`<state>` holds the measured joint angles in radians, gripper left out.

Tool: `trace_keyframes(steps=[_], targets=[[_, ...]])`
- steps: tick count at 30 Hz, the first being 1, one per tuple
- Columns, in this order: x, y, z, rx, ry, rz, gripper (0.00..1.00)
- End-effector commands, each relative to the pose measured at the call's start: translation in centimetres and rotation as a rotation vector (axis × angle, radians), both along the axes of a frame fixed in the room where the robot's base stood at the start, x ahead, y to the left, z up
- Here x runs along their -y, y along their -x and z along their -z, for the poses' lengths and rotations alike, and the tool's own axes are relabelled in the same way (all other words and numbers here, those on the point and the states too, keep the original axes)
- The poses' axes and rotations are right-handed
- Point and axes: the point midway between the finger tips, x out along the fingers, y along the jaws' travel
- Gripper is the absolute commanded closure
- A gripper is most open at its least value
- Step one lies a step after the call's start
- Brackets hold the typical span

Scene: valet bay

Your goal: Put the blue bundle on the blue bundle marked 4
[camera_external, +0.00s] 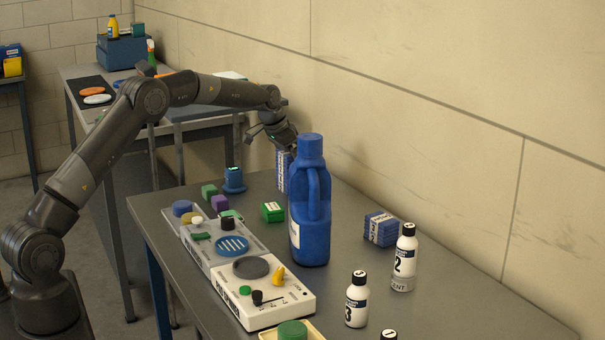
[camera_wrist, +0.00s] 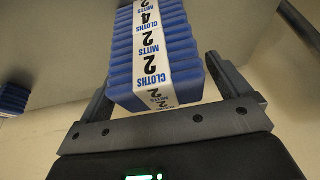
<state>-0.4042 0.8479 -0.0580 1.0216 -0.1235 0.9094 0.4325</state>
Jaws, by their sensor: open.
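In the wrist view, blue bundles with white paper bands stand in one stack. The bundle nearest me (camera_wrist: 155,85) has a band reading CLOTHS and 2. The band of the farther bundle marked 4 (camera_wrist: 146,18) lines up with it. In the external view, the stack (camera_external: 282,172) stands upright on the table, partly hidden by the blue jug. My gripper (camera_external: 288,146) is at its top. In the wrist view my gripper (camera_wrist: 160,78) is open, with a finger on either side of the nearest bundle; I cannot tell whether they touch it.
A tall blue jug (camera_external: 311,215) stands close in front of the stack. Another blue bundle (camera_external: 381,228) lies to the right, near white bottles (camera_external: 404,255) and (camera_external: 357,300). A white control panel (camera_external: 262,290), green blocks (camera_external: 272,212) and a blue pot (camera_external: 233,181) are to the left.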

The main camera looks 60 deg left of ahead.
Motion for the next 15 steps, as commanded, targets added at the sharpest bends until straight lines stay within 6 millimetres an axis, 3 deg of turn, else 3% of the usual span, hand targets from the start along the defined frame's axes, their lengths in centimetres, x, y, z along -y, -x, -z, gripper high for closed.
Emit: trace_keyframes(steps=[8,15], targets=[[0.0,0.1,-0.6,0.001,0.0,0.0,0.06],[-0.1,1.7,-4.5,0.003,-0.002,-0.001,0.06]])
